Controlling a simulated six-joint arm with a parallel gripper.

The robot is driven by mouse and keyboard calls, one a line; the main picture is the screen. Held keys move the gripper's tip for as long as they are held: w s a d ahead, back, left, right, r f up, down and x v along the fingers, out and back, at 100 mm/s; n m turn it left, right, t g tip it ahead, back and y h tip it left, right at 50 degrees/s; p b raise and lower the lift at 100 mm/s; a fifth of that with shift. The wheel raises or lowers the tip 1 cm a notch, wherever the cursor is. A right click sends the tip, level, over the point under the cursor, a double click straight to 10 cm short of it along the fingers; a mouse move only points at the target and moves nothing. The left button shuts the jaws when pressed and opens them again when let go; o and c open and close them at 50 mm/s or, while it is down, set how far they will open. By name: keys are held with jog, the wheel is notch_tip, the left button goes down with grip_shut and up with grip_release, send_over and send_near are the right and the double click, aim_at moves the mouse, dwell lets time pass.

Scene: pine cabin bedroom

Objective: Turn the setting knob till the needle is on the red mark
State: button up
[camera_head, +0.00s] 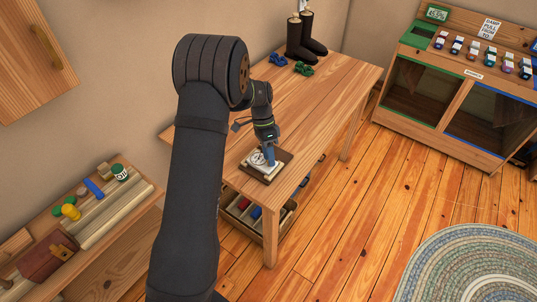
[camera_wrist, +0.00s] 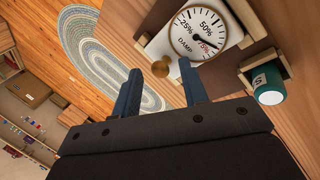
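The gauge (camera_wrist: 196,34) has a round white face marked in percent, with the word DAMP, on a pale plate. Its dark needle seems to point to the lower right, near the 75% label, where some red shows. Whether the needle is on the red mark I cannot tell.
A teal cylinder (camera_wrist: 268,84) sits in a wooden holder beside the gauge. On the table (camera_head: 325,92) are boots (camera_head: 305,40) and blue and green items at the back. A shelf (camera_head: 110,208) with small items stands left. The table's right part is clear.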

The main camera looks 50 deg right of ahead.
jog(key=v, duration=1.7)
jog(key=shift+r, duration=0.2)
jog(key=x, duration=1.7)
jog(key=shift+f, duration=0.25)
jog(key=shift+r, duration=0.1)
